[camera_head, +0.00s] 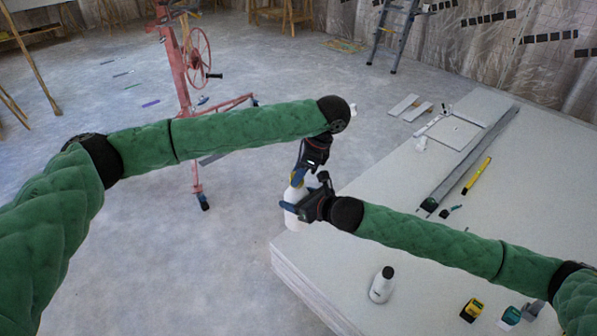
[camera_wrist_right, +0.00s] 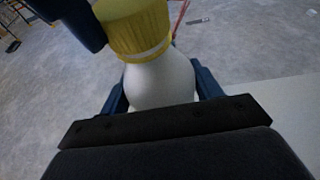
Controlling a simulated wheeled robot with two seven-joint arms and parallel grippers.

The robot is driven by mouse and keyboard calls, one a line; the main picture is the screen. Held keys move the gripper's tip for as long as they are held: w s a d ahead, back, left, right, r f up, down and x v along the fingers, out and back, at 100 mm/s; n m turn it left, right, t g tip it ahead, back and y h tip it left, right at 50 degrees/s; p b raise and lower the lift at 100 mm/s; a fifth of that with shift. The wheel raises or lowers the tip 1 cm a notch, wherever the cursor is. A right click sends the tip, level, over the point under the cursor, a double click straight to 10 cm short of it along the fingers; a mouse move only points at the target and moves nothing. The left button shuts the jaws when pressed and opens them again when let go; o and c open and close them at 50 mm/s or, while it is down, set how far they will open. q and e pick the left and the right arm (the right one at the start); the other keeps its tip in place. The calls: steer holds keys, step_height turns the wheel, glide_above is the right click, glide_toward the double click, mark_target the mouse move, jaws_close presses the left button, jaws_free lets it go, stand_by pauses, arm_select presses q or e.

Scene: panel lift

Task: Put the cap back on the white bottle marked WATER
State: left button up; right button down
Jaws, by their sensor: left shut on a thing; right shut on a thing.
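No WATER marking is readable. My right gripper (camera_head: 291,208) is shut around the bottle's body, one finger on each side in the wrist view. A ribbed yellow cap (camera_wrist_right: 136,27) sits at the top of the bottle neck, with a pale ring below it. I cannot tell whether it is screwed down. My left gripper (camera_head: 298,178) comes from above and is shut on the cap; its dark blue finger shows at the wrist view's upper left.
Another white bottle (camera_head: 382,285) with a dark top stands on the board stack (camera_head: 440,225). Tape measures (camera_head: 472,310), a yellow level (camera_head: 477,175) and a long metal rail (camera_head: 468,160) lie to the right. A red panel lift (camera_head: 185,90) stands behind my left arm.

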arm_select(q)
steer(key=shift+w+a, duration=0.1)
steer(key=shift+w, duration=0.05)
steer(key=o, duration=0.9)
steer(key=shift+o, duration=0.2)
steer(key=shift+r, duration=0.15)
steer(key=shift+r, duration=2.15)
steer(key=shift+f, duration=0.1)
steer(key=shift+c, duration=0.5)
